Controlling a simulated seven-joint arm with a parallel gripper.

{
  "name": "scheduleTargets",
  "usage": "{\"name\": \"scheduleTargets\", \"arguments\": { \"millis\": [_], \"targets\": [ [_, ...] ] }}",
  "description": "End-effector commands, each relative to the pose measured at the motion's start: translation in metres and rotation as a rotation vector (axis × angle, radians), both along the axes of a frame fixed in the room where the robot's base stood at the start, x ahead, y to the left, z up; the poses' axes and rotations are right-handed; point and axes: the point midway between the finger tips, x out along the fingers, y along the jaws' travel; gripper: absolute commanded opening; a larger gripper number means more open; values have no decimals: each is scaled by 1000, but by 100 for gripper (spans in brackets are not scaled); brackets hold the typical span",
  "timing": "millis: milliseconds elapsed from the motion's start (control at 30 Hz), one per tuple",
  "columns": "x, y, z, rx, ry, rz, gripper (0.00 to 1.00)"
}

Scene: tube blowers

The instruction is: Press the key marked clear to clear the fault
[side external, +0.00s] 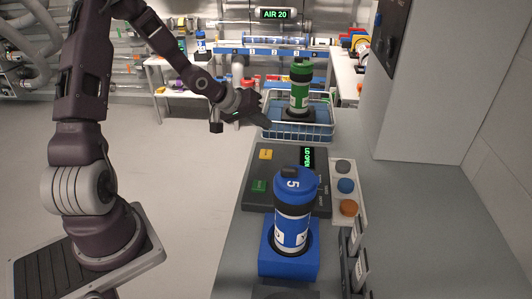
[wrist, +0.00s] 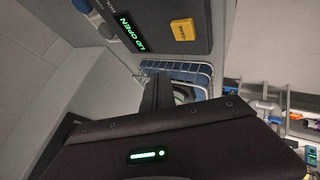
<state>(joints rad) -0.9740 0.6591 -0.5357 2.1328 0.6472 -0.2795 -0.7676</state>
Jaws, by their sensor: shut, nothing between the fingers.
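A dark control panel (side external: 287,200) lies on the counter. It bears a yellow key (side external: 265,154), a green key (side external: 259,186) and a lit display (side external: 308,157). The small key labels are too blurred to read with certainty. My gripper (side external: 265,122) is shut and empty, above the counter beyond the panel's far edge, apart from the yellow key. Its fingers (wrist: 157,92) point toward the basket area in the wrist view.
A wire basket (side external: 300,131) with a green-labelled canister (side external: 299,88) stands behind the panel. A blue canister (side external: 292,215) stands upright in a blue holder (side external: 289,265) in front. Round grey, blue and orange pieces (side external: 348,207) line the panel's right. A tall cabinet (side external: 425,90) stands right.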

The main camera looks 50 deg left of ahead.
Motion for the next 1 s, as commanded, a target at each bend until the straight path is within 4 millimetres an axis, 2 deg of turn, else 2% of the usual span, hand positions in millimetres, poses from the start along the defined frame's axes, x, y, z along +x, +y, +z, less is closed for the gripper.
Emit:
{"name": "scheduleTargets", "arguments": {
  "millis": [200, 433, 600, 1000],
  "targets": [
    [-1, -1, -34, -2, 5, -1, 0],
    [0, 0, -60, 0, 3, 0, 0],
    [-1, 0, -67, 2, 2, -1, 0],
    [0, 0, -68, 3, 1, 0, 0]
  ]
}}
